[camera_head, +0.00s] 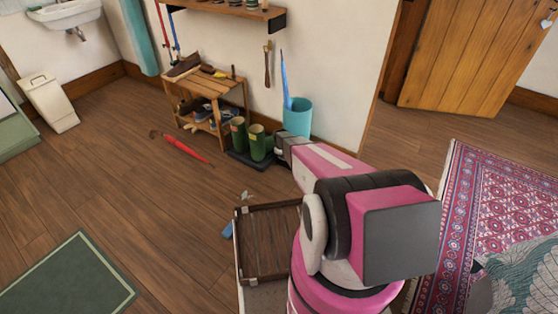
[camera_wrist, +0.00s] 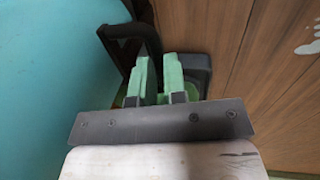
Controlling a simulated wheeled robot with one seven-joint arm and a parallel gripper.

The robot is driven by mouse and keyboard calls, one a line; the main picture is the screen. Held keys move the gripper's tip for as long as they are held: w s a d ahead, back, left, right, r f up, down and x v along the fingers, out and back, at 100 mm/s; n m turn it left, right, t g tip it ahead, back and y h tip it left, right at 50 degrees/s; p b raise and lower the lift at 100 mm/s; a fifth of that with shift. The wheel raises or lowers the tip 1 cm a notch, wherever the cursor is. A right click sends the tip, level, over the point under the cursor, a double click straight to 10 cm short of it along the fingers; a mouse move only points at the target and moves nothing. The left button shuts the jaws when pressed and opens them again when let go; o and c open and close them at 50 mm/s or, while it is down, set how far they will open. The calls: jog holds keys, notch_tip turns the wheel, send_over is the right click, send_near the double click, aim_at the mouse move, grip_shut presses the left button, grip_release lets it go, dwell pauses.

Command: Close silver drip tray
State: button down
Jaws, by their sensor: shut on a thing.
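A low dark tray (camera_head: 240,160) lies on the floor under a pair of green boots (camera_head: 257,143). It looks dark grey to black rather than silver. My arm reaches over to its right end, between the boots and the teal bin. In the wrist view, my gripper (camera_wrist: 159,62) has pale green fingers close together against a dark upright part of what looks like the tray (camera_wrist: 201,75). The fingers are shut on it, though they hide the contact. In the head view, my wrist hides the fingertips and the tray's right end.
A teal bin (camera_head: 298,117) stands close beside my gripper and fills the left of the wrist view (camera_wrist: 45,80). A wooden shoe bench (camera_head: 209,86) is behind the boots. A red umbrella (camera_head: 186,150) lies on the floor. The floor at left is mostly clear.

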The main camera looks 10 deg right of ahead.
jog(key=shift+w+d, duration=0.15)
jog(key=shift+w, duration=0.1)
jog(key=c, duration=1.2)
grip_release()
jog(key=shift+o, duration=0.2)
jog(key=shift+s+r, duration=0.15)
jog(key=shift+r, duration=0.35)
notch_tip(320, 180, up, 10)
jog(key=s+a, duration=0.1)
jog(key=shift+s+a+f, duration=0.15)
jog(key=shift+a+f, duration=0.05)
